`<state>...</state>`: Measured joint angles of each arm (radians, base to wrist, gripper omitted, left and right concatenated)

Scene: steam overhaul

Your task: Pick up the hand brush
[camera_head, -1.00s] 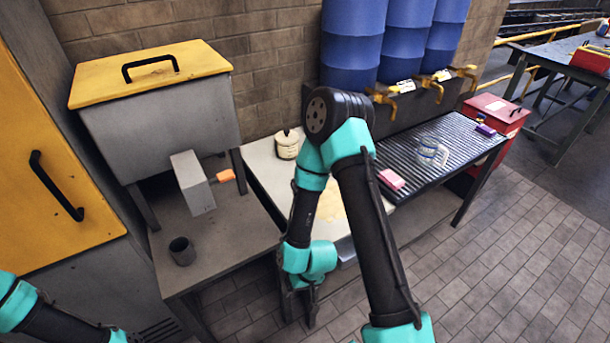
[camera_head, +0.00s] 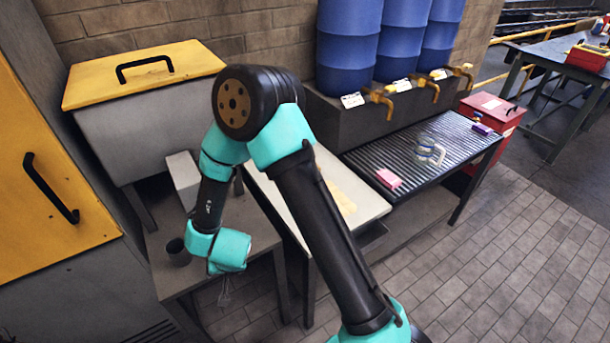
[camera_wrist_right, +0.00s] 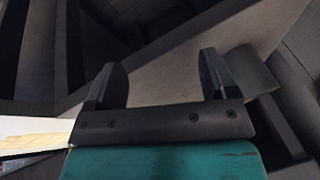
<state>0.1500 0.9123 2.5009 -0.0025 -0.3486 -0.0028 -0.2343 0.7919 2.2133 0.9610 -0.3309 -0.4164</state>
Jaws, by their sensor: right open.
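I cannot make out a hand brush for certain in either view. My right arm covers much of the left table's back and part of the pale middle table. My left gripper is out of view.
A dark cup (camera_head: 177,252) and a grey block (camera_head: 184,178) stand on the left table under the yellow-lidded bin (camera_head: 150,110). The slatted bench (camera_head: 440,150) holds a pink block (camera_head: 388,178) and a clear mug (camera_head: 429,152). Blue barrels (camera_head: 348,45) stand behind. The brick floor is open at right.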

